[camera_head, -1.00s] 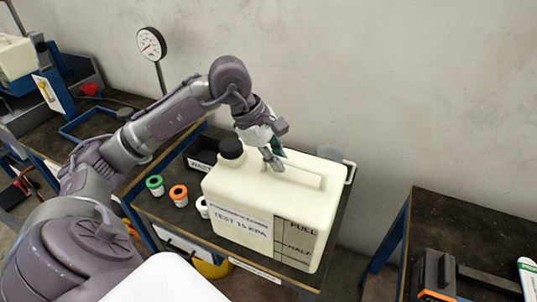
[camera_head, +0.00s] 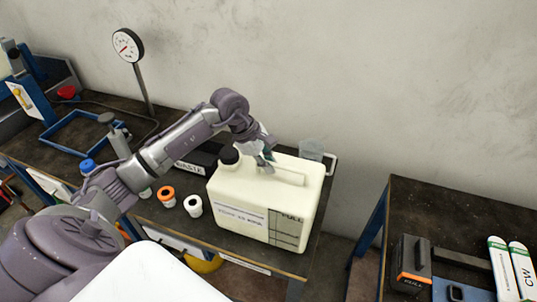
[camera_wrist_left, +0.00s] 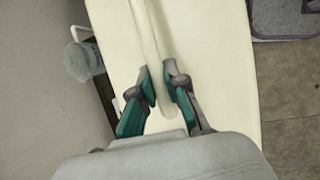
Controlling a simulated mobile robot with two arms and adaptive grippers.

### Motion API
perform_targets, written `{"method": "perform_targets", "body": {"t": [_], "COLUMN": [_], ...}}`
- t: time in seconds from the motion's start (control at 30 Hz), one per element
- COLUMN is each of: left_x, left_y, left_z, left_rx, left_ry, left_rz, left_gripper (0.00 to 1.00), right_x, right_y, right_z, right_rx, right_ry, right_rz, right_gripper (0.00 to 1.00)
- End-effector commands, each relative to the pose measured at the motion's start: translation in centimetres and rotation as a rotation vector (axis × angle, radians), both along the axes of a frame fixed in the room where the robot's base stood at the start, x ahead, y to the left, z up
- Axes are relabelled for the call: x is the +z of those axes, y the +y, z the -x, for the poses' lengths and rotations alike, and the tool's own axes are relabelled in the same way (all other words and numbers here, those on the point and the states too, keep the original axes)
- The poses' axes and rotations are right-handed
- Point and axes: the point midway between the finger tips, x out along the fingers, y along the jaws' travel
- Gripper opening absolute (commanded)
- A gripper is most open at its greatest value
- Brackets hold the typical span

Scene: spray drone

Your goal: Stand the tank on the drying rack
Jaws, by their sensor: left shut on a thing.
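The cream tank (camera_head: 240,205) is upright over the middle bench, with its black cap at the top left. A label and a level scale marked FULL show on its front. My left gripper (camera_head: 264,160) is shut on the tank's top handle. In the left wrist view the green-padded fingers (camera_wrist_left: 159,82) sit on both sides of the tank's handle (camera_wrist_left: 146,25). I cannot tell whether the tank's base touches the bench. A blue rectangular frame (camera_head: 51,137) lies on the bench at the left; I cannot tell whether it is the drying rack. My right gripper is out of view.
Orange (camera_head: 167,196) and white (camera_head: 193,206) caps stand left of the tank, near a black WASTE bin (camera_head: 187,165). A clear cup (camera_head: 311,150) is behind it. A gauge on a stand (camera_head: 128,45) rises at the back left. The right bench (camera_head: 450,215) holds a black box and white bottles.

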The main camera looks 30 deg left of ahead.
Motion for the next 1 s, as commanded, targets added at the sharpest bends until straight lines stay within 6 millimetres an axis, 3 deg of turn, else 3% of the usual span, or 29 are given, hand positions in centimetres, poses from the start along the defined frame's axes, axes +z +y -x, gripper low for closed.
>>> {"method": "perform_targets", "body": {"t": [0.17, 0.2, 0.33, 0.73, 1.0], "left_x": [0.3, -0.1, 0.0, 0.5, 5.0], "left_y": [0.0, 0.0, 0.0, 0.3, 2.0], "left_z": [-0.2, 0.0, 0.0, 0.1, 1.3], "left_rx": [0.001, 0.000, 0.000, 0.002, 0.001], "left_ry": [-0.010, -0.001, -0.001, -0.004, -0.007], "left_rz": [0.002, 0.001, 0.001, -0.001, -0.003], "left_gripper": [0.00, 0.16, 0.38, 0.38, 0.38], "right_x": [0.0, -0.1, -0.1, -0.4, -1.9], "right_y": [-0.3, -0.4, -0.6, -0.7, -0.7], "right_z": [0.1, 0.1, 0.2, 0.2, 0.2], "right_rx": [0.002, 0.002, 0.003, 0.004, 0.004], "right_ry": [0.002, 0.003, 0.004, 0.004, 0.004], "right_rz": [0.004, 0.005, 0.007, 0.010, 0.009], "right_gripper": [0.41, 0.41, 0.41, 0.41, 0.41]}}
